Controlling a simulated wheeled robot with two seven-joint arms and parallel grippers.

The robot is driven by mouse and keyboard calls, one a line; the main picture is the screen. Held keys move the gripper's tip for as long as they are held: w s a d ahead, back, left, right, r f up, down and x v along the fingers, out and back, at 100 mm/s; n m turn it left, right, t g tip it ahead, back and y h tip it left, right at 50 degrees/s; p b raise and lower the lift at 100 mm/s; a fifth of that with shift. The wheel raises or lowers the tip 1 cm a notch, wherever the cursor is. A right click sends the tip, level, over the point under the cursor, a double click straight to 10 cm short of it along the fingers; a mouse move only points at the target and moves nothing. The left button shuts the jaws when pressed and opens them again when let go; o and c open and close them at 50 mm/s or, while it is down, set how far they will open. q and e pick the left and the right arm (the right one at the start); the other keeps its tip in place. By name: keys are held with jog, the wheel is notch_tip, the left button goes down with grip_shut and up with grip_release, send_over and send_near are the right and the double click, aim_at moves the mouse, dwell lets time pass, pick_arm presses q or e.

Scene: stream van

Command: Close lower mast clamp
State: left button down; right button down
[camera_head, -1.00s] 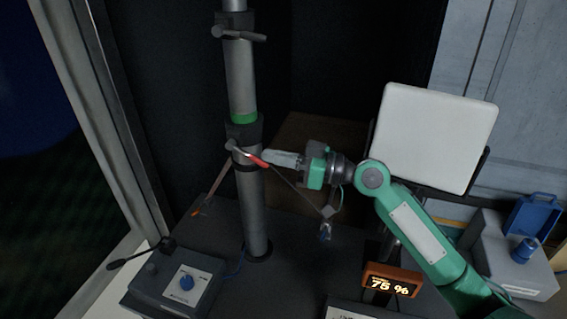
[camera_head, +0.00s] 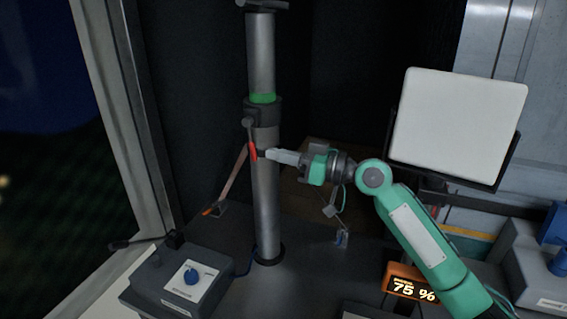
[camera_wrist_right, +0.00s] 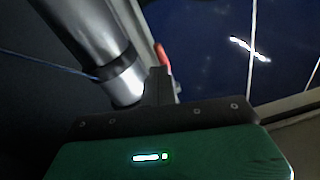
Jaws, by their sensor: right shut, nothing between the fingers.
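The grey mast (camera_head: 266,205) stands upright, with a green band above the dark lower mast clamp (camera_head: 263,108). The clamp's lever has a red handle (camera_head: 252,142) that hangs downward along the mast's left front side. My right gripper (camera_head: 270,154) is shut and empty, its fingertips at the mast just right of the red handle; I cannot tell whether they touch. In the right wrist view the mast (camera_wrist_right: 88,32) slants at upper left, and the red handle (camera_wrist_right: 162,57) shows just beyond the finger (camera_wrist_right: 160,85). My left gripper is not in view.
Another clamp (camera_head: 262,4) is cut off at the top. A control box with a blue knob (camera_head: 191,277) stands at lower left. A white panel (camera_head: 457,125) stands behind my right arm, and an orange 75 % display (camera_head: 412,284) sits at lower right. Straps run beside the mast.

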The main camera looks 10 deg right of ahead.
dwell(0.6)
